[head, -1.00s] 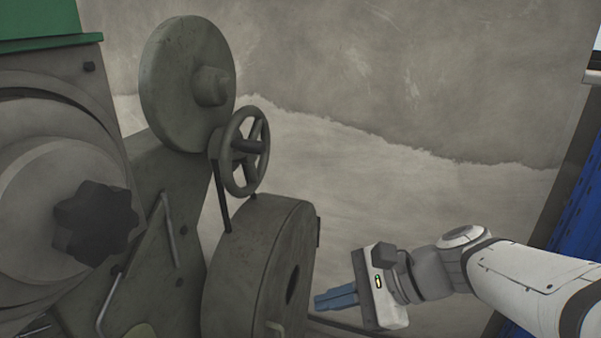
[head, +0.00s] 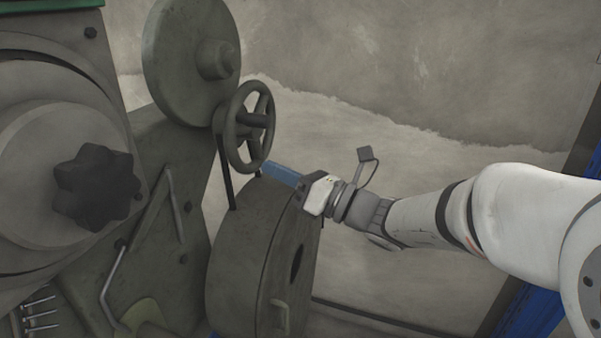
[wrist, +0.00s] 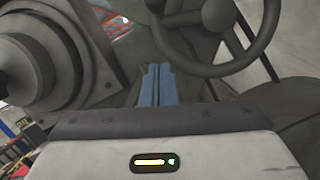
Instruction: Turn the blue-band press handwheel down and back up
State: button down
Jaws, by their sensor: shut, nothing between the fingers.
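The press handwheel (head: 251,120) is a dark grey spoked wheel on the side of the grey-green press, in the middle of the head view. It also shows at the upper right of the wrist view (wrist: 220,16). No blue band shows on the press near the wheel. My gripper (head: 268,168) has blue fingers, closed together and empty. Its fingertips are at the lower right of the wheel rim in the head view; I cannot tell whether they touch it. In the wrist view the fingers (wrist: 158,85) point forward, left of and below the wheel.
A large round disc (head: 190,60) sits above the wheel, and a drum-shaped housing (head: 240,260) stands right below my gripper. A dark star-shaped knob (head: 97,190) is on the left. Open floor lies to the right, with a blue panel (head: 530,312) at the lower right.

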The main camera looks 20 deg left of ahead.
aim_at(236, 129)
jog(key=a+r, duration=0.1)
jog(key=w+a+r+p, duration=0.1)
jog(key=a+r+p, duration=0.1)
jog(key=shift+w+a+r, duration=0.25)
jog(key=shift+w+a, duration=0.05)
jog(key=shift+w+d+r, duration=0.1)
jog(key=shift+d+r, duration=0.05)
jog(key=shift+r, duration=0.2)
jog(key=shift+w+r, duration=0.15)
